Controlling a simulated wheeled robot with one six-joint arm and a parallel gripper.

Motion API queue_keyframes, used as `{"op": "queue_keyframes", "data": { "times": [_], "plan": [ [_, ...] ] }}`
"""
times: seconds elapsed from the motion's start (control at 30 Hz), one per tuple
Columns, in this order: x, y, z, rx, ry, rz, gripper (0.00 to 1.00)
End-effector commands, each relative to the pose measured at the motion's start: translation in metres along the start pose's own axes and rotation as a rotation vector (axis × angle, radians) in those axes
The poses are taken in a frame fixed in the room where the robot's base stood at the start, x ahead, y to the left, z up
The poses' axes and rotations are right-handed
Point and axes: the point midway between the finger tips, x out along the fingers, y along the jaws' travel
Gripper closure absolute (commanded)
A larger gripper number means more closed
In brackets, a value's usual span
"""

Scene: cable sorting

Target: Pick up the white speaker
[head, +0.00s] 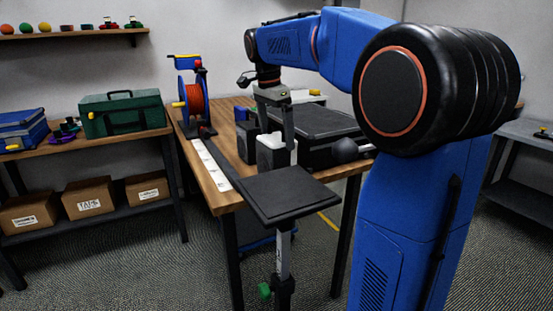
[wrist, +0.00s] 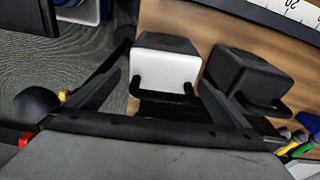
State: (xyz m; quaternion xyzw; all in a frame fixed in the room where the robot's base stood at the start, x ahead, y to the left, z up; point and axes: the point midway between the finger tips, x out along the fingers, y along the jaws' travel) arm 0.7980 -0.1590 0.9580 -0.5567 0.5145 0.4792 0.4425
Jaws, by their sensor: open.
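The white speaker (head: 270,141) stands on the wooden table, with a white face and dark parts around it. In the wrist view the white speaker (wrist: 165,68) is at the middle top, with a black bracket across its lower edge. My gripper (head: 276,128) is open and points down at the speaker, one finger passing in front of its right side. In the wrist view my gripper's fingers (wrist: 166,74) show on either side of the white speaker, with nothing held. Contact cannot be told.
A black speaker (wrist: 247,78) stands close beside the white one. A black case (head: 315,122) lies to the right, a cable reel (head: 195,104) at the back left. A measuring strip (head: 210,165) runs along the left edge. A black platform (head: 287,194) stands in front.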

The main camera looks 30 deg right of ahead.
Motion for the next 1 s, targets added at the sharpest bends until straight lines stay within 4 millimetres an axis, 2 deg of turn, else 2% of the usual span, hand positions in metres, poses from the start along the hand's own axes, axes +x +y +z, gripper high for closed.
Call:
{"op": "queue_keyframes", "data": {
  "times": [0.27, 0.5, 0.6, 0.87, 0.9, 1.0],
  "plan": [
    [0.018, -0.001, 0.0, 0.0, 0.0, 0.001, 0.0],
    [0.05, -0.004, 0.0, 0.0, 0.0, 0.002, 0.0],
    [0.058, -0.004, 0.0, 0.0, 0.0, 0.0, 0.0],
    [0.061, -0.004, 0.0, 0.0, 0.0, 0.0, 0.0],
    [0.061, -0.004, 0.0, 0.0, 0.0, 0.0, 0.02],
    [0.061, -0.004, 0.0, 0.0, 0.0, 0.0, 0.26]
  ]
}}
